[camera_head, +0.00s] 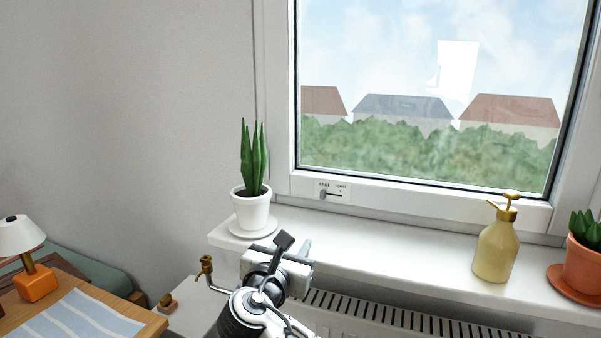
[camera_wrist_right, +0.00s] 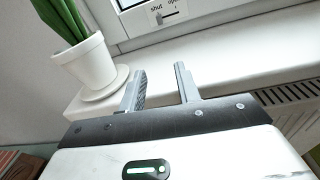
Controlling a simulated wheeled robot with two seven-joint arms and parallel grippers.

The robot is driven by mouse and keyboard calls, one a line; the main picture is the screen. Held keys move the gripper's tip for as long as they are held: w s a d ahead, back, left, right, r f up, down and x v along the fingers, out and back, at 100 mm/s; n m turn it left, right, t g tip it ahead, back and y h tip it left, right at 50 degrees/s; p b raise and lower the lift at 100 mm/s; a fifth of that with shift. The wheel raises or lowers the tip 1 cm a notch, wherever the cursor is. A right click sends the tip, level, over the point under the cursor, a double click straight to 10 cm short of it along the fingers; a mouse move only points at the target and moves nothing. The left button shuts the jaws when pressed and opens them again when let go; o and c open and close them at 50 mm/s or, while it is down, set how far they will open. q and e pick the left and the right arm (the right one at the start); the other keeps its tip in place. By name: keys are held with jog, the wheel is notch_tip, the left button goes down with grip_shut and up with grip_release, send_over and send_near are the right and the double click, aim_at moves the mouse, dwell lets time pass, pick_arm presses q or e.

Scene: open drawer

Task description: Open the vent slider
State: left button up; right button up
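The vent slider (camera_head: 324,194) is a small dark knob in a white plate marked "shut" and "open" on the lower window frame. The knob sits at the left, under "shut". It also shows at the top of the right wrist view, as the slider (camera_wrist_right: 167,17). My right gripper (camera_head: 295,244) is in front of the sill, below the slider and apart from it. In the right wrist view the two fingers of the right gripper (camera_wrist_right: 160,88) are spread with nothing between them. My left gripper is not in view.
A potted snake plant (camera_head: 251,210) stands on the sill (camera_head: 370,240) left of the slider. A yellow pump bottle (camera_head: 496,252) and a terracotta pot (camera_head: 583,265) stand at the right. The radiator (camera_head: 400,318) is below. The sill's middle is clear.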

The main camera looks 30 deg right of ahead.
aim_at(322, 194)
jog(key=shift+h, duration=0.7)
jog(key=x, duration=0.5)
jog(key=r+x, duration=0.1)
jog(key=x, duration=0.5)
jog(key=r+x, duration=0.1)
jog(key=x, duration=0.5)
jog(key=shift+s+r, duration=0.1)
jog(key=shift+r, duration=0.1)
jog(key=shift+c, duration=0.3)
grip_shut()
